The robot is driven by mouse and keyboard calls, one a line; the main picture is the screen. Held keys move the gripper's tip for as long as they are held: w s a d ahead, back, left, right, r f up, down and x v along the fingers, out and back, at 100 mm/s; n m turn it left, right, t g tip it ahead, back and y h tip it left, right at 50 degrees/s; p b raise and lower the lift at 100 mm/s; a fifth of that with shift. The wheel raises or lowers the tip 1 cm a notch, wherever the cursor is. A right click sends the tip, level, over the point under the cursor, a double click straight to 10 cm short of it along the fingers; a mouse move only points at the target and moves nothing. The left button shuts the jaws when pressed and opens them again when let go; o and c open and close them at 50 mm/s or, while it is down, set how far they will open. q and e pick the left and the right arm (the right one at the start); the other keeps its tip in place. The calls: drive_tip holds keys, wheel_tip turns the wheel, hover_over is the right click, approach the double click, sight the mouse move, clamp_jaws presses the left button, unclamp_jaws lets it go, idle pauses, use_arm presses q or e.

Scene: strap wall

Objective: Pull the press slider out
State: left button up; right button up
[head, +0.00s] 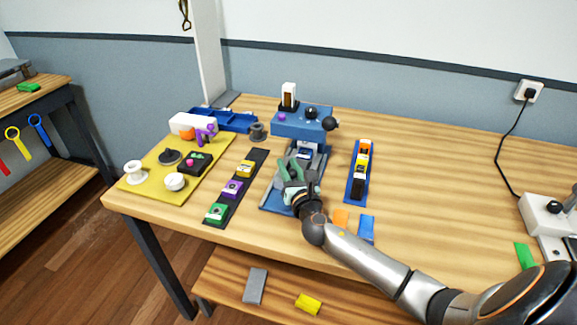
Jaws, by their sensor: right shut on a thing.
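The press stands near the middle of the table, with a blue head (300,124), a black ball knob at its right side and a blue-grey base (273,199) towards the front. The press slider (305,154) shows in part beneath the head, on the base. My right gripper (291,170) reaches in from the lower right, over the front of the base. Its greenish fingers are shut on the slider's front part, and the hand hides the exact contact. My left gripper is not in view.
Left of the press are a black strip (226,208) with coloured blocks and a yellow mat (150,185) with several parts. A blue rack (348,193) stands close on the right. Orange and blue pieces lie by my forearm. The table's right middle is clear.

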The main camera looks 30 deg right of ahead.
clamp_jaws()
idle(0.8)
drive_tip(key=s+a+p, duration=0.1)
drive_tip(key=s+a, duration=0.2)
drive_tip(key=a, duration=0.1)
drive_tip(key=s+a+p, duration=0.1)
drive_tip(key=s+a, duration=0.2)
drive_tip(key=a, duration=0.1)
drive_tip(key=shift+s+p, duration=0.3)
drive_tip(key=shift+s, duration=0.1)
drive_tip(key=shift+s+a, duration=0.25)
drive_tip(key=shift+a+f, duration=0.1)
drive_tip(key=o, duration=0.5)
unclamp_jaws()
drive_tip(key=shift+s, duration=0.15)
drive_tip(key=shift+o, duration=1.2)
